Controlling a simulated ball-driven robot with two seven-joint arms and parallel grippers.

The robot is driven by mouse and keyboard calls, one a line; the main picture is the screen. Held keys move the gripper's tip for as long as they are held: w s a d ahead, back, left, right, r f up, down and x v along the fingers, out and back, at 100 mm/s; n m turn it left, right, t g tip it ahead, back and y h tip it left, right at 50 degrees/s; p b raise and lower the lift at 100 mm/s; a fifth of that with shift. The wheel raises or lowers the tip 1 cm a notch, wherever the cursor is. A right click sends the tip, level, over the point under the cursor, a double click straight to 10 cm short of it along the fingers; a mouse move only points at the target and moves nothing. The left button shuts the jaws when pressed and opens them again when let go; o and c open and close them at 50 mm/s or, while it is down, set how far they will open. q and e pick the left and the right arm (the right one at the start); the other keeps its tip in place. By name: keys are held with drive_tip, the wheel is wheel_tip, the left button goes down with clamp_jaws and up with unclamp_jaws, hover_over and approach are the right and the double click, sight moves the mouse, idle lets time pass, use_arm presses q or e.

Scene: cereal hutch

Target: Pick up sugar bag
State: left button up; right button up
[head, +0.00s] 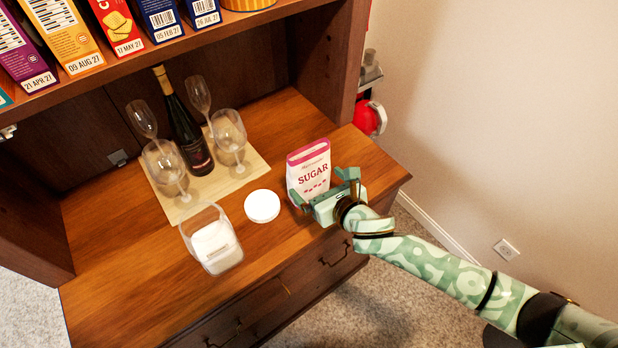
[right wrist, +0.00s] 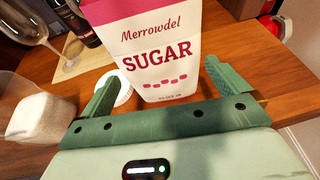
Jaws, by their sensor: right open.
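The sugar bag (head: 310,170) is white with a pink top and the word SUGAR, upright on the wooden counter near its right side. It fills the upper middle of the right wrist view (right wrist: 156,50). My right gripper (head: 322,187) is open right in front of the bag. In the right wrist view its two green fingers (right wrist: 158,85) stand apart to either side of the bag's lower part, with nothing held. How far the bag sits between the fingers is hard to tell. My left gripper is not in view.
A clear container of white powder (head: 212,242) and a round white lid (head: 262,206) stand left of the bag. A wine bottle (head: 186,125) and several glasses stand on a mat (head: 185,207) behind. The hutch's side panel (head: 335,60) rises behind the bag; cereal boxes fill the shelf above.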

sight(315, 180)
drive_tip(key=b+x, duration=0.2)
drive_tip(key=x, duration=0.3)
drive_tip(key=shift+w+f, duration=0.15)
drive_tip(key=shift+f, duration=0.05)
drive_tip(key=shift+w+a, duration=0.15)
drive_tip(key=shift+w, duration=0.05)
drive_tip(key=shift+s+r, duration=0.1)
